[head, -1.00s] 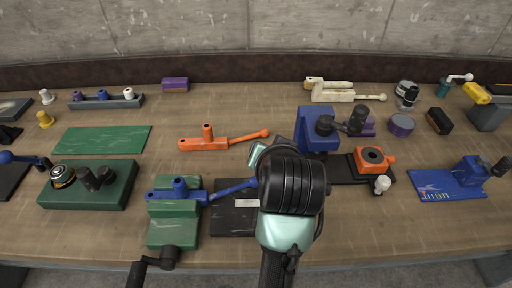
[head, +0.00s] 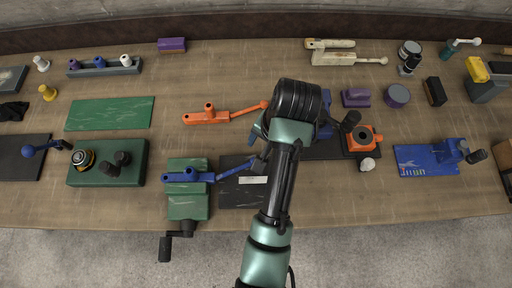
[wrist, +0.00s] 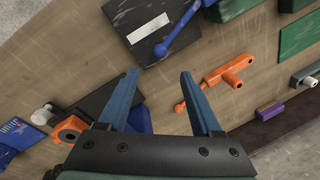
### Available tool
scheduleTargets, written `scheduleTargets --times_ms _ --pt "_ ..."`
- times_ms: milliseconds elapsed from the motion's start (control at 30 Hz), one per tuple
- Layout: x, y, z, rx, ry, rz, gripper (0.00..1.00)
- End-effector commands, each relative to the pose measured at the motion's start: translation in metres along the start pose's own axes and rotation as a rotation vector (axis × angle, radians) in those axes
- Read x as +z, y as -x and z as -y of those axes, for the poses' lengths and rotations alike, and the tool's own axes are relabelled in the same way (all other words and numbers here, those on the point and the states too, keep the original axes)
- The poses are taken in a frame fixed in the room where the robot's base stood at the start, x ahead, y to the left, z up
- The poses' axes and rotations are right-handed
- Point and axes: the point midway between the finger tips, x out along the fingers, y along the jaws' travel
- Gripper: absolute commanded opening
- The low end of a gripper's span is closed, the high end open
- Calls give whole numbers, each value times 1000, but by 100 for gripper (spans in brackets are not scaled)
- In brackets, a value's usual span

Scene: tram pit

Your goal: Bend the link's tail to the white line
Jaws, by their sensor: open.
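The blue link (head: 188,176) sits in the green vise (head: 188,206), its thin tail (head: 232,170) pointing right and slightly away. The tail lies over a dark plate (head: 236,197) carrying a short white line (head: 253,180). The tail looks angled to the line, its end on the far side. In the wrist view the tail's ball end (wrist: 160,50) shows near the plate (wrist: 120,12) and white line (wrist: 148,28). My gripper (wrist: 158,72) is open and empty, its blue fingers apart above the bench, with the ball end beyond the fingertips. In the head view my arm mostly hides it.
An orange link (head: 206,117) with a straight tail lies behind the vise. The vise's black crank (head: 166,246) hangs over the front edge. A blue block (head: 326,122) and an orange block (head: 361,140) stand right of my arm. The bench between vise and orange link is clear.

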Motion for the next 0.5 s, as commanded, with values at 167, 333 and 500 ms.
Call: scheduleTargets --times_ms 167,333,500 --pt "2 -35 0 3 1 6 66" --pt "1 -71 0 1 1 3 66" --pt "0 -98 0 0 1 0 66"
